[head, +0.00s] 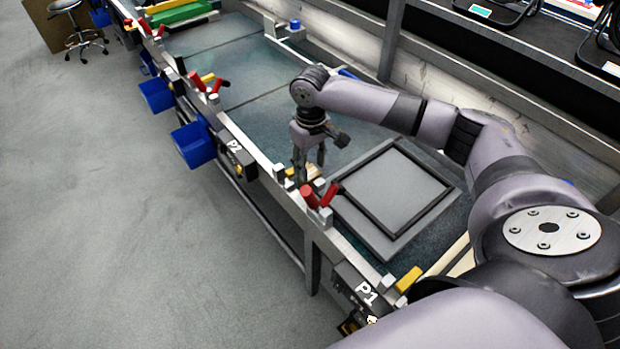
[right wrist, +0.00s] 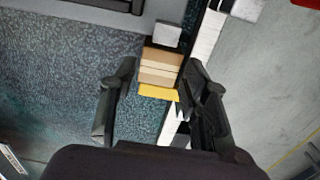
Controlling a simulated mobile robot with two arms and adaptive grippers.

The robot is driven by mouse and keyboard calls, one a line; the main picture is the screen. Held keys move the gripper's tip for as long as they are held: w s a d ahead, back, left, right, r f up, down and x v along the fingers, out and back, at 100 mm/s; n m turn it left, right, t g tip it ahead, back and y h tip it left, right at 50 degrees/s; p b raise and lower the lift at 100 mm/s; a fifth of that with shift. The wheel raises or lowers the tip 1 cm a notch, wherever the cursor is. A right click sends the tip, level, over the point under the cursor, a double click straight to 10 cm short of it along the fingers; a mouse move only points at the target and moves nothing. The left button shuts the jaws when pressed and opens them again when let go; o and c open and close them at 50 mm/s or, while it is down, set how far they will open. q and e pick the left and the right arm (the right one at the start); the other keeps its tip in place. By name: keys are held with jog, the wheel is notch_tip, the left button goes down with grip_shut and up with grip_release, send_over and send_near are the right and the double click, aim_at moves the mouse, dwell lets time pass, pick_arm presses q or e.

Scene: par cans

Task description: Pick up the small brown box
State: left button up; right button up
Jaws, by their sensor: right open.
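The small brown box (right wrist: 160,66) shows in the right wrist view, lying between and just ahead of the two fingertips, beside the pale rail along the table edge. In the head view only a small part of the box (head: 319,184) shows beside the fingers. My right gripper (head: 309,162) points down over the conveyor table near its front rail. Its fingers are spread, with one on each side of the box in the right wrist view (right wrist: 160,82), and nothing is clamped. I cannot tell whether a finger touches the box. My left gripper is not in view.
A grey framed plate (head: 390,190) lies right of the gripper. Red clamps (head: 318,196) stand on the front rail (head: 262,160). Blue bins (head: 193,144) hang outside it. A yellow piece (right wrist: 158,91) and a grey block (right wrist: 167,34) adjoin the box. The belt farther left is mostly clear.

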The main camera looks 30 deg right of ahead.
aim_at(310, 171)
notch_tip(310, 171, down, 5)
jog(key=shift+w, duration=0.15)
jog(key=shift+c, duration=0.2)
jog(key=c, duration=0.7)
jog(key=shift+c, duration=0.2)
